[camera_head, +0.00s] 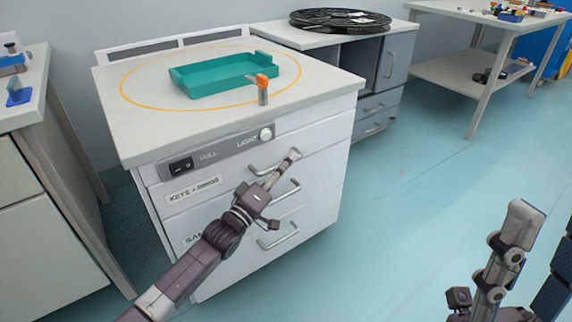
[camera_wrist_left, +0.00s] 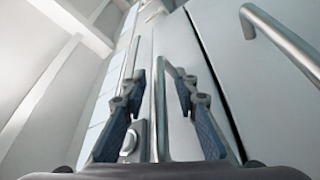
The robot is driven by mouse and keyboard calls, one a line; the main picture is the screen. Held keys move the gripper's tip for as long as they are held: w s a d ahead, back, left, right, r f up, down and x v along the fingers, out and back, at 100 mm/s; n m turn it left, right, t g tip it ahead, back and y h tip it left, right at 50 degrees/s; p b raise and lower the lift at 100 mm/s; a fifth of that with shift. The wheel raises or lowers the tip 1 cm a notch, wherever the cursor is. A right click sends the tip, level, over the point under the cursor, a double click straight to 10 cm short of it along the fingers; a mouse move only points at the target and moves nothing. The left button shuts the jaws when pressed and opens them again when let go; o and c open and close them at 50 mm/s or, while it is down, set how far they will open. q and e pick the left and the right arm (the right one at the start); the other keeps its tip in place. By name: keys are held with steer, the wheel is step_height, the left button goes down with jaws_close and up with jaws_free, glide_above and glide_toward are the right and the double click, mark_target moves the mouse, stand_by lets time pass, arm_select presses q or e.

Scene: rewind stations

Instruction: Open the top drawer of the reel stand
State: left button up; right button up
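A white drawer cabinet (camera_head: 310,215) stands at the centre of the head view, its drawers looking shut. Its top drawer has a "KEYS + RINGS" label (camera_head: 193,190) and a bar handle (camera_head: 256,171), partly hidden by my left gripper (camera_head: 284,168). In the left wrist view a bar handle (camera_wrist_left: 159,105) runs between the two spread fingers of the left gripper (camera_wrist_left: 175,80), with gaps visible beside it. A black reel (camera_head: 340,19) lies on a grey cabinet behind. My right gripper (camera_head: 522,215) is at the lower right, away from the cabinet; its finger opening is unclear.
A teal tray (camera_head: 215,78) and an orange-topped item (camera_head: 263,92) are on the cabinet top. A panel with a switch (camera_head: 181,166) and "LIGHT" knob (camera_head: 265,134) is above the drawers. Lower handles (camera_head: 278,238) protrude nearby. The floor (camera_head: 400,190) to the right is clear.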

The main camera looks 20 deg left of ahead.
arm_select(q)
jaws_close()
stand_by(0.4)
